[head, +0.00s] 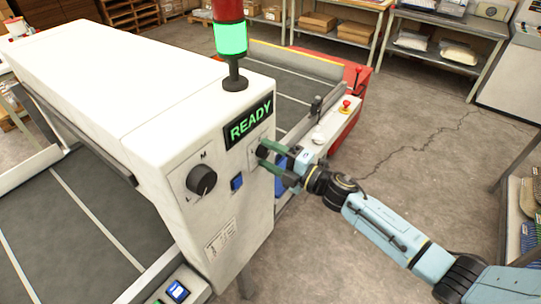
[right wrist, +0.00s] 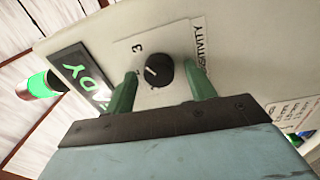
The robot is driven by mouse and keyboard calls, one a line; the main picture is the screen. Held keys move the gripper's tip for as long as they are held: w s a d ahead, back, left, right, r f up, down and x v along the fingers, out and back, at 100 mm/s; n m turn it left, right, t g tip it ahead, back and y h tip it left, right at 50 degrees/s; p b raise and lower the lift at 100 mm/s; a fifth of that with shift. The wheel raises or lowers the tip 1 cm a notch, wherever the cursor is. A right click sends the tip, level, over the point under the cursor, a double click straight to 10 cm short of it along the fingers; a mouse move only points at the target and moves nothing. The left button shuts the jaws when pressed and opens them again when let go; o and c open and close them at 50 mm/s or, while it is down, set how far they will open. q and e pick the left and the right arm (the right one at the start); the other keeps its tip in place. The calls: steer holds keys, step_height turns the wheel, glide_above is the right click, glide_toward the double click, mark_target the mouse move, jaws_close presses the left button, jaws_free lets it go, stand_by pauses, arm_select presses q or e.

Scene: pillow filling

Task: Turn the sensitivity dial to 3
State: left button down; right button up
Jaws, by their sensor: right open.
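The sensitivity dial (right wrist: 159,71) is a round black knob with a pale pointer line, on a light plate with "SENSITIVITY" printed along one side. A "3" (right wrist: 137,48) is printed near it in the right wrist view; the pointer does not appear to line up with it. My right gripper (right wrist: 160,90) is open, with its green fingers on either side of the dial, apart from it in that view. In the head view my right gripper (head: 269,163) is at the machine's front panel and partly covers the dial. My left gripper is not in view.
A signal tower (head: 232,45) glows green on top. A conveyor (head: 290,90) lies behind; open floor (head: 420,150) is at right.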

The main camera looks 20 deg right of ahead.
steer(key=r+b+v, duration=0.1)
steer(key=b+v, duration=0.1)
steer(key=v, duration=1.1)
steer(key=shift+f, duration=0.45)
steer(key=shift+s+d+f, duration=0.1)
